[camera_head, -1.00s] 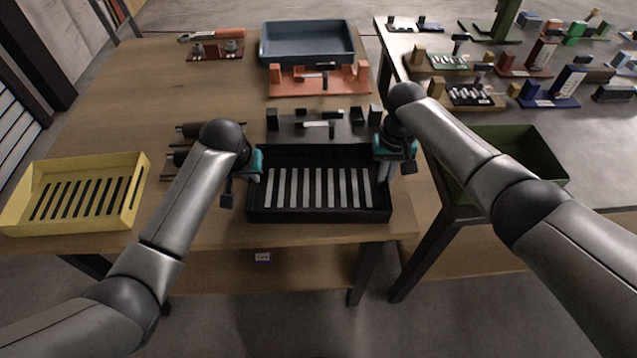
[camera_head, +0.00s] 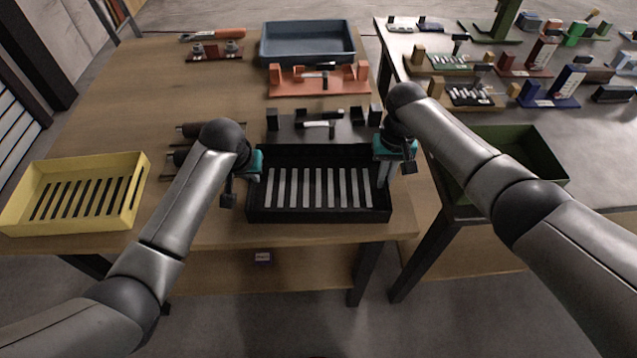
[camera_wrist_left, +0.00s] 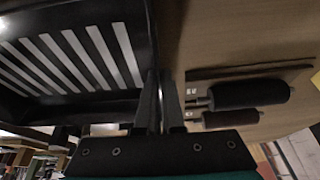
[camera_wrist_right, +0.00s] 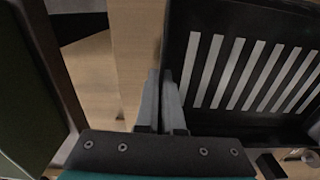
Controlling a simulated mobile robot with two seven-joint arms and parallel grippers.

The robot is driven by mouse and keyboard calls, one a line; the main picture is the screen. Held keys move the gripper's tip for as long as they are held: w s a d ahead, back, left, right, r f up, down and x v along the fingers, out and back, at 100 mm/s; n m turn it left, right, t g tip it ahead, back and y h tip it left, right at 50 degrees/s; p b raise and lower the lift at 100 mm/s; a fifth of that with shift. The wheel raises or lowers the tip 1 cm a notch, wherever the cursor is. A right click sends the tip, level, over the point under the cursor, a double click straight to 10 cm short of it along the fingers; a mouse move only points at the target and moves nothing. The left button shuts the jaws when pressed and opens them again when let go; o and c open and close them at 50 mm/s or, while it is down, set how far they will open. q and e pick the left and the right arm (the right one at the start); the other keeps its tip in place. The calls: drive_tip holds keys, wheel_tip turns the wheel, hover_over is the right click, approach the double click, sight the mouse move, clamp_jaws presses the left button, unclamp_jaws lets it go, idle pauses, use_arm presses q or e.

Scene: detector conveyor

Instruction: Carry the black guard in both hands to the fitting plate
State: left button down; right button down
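The black guard (camera_head: 319,215) is a shallow tray-like frame with a row of pale slots, near the front edge of the wooden table. My left gripper (camera_head: 256,178) is at its left wall, and my right gripper (camera_head: 386,178) is at its right wall. In the left wrist view, the fingers (camera_wrist_left: 160,105) are close together with the guard's wall (camera_wrist_left: 155,35) between them. The right wrist view shows the fingers (camera_wrist_right: 162,105) likewise on the opposite wall (camera_wrist_right: 168,45). A black plate with upright blocks (camera_head: 345,131), possibly the fitting plate, lies just behind the guard.
A yellow slotted tray (camera_head: 135,208) stands at the left. Dark-handled tools (camera_head: 188,130) lie left of the black plate. An orange fixture (camera_head: 320,88) and a blue tray (camera_head: 307,64) are farther back. A green bin (camera_head: 545,170) stands at the right.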

use_arm(q)
drive_tip(key=shift+w+r, duration=0.1)
drive_tip(key=shift+r, duration=0.1)
use_arm(e)
drive_tip(key=shift+w+r, duration=0.1)
drive_tip(key=shift+r, duration=0.1)
